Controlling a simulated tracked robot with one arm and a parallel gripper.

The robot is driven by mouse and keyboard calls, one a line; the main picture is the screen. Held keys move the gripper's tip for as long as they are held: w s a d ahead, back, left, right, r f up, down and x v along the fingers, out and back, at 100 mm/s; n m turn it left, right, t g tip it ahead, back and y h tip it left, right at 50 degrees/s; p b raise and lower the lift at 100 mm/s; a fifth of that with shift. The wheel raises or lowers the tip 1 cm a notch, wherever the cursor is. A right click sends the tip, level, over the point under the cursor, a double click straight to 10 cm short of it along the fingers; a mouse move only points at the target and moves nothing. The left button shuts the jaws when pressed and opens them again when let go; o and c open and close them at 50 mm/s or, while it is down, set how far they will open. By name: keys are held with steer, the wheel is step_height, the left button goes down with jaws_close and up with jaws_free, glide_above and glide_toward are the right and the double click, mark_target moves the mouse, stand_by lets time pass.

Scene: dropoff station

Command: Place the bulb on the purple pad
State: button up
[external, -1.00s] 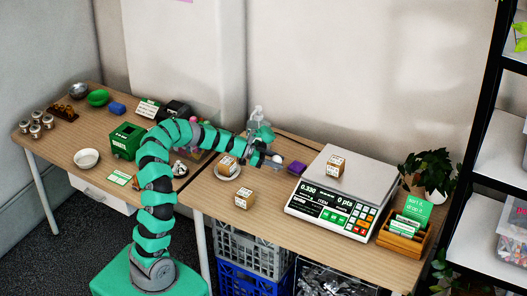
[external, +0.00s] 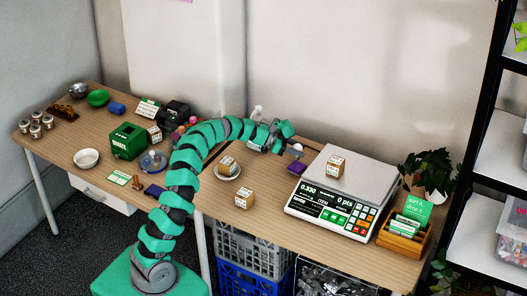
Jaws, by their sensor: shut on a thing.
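My gripper (external: 286,148) is shut on a small whitish bulb (external: 297,147) at the back of the table, left of the scale. The bulb shows very small, at the far end of the fingers. The purple pad (external: 299,168) lies on the table just below the bulb in the picture, beside the scale's left edge. The bulb looks held above or slightly behind the pad; its exact height cannot be told.
The scale (external: 330,205) with a small box (external: 335,167) on it stands right of the pad.

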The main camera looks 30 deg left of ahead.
steer(key=shift+w+f, duration=0.1)
steer(key=shift+w, duration=0.2)
steer(key=shift+f+b, duration=0.55)
steer(key=shift+f, duration=1.1)
steer(key=shift+f, duration=0.1)
steer(key=o, duration=0.8)
steer(key=shift+s+a+r, duration=0.15)
steer(key=shift+a+r, duration=0.1)
steer(key=p+v, duration=0.1)
steer(key=v, duration=1)
steer(key=shift+s+a+p, duration=0.1)
steer(key=shift+p, duration=0.3)
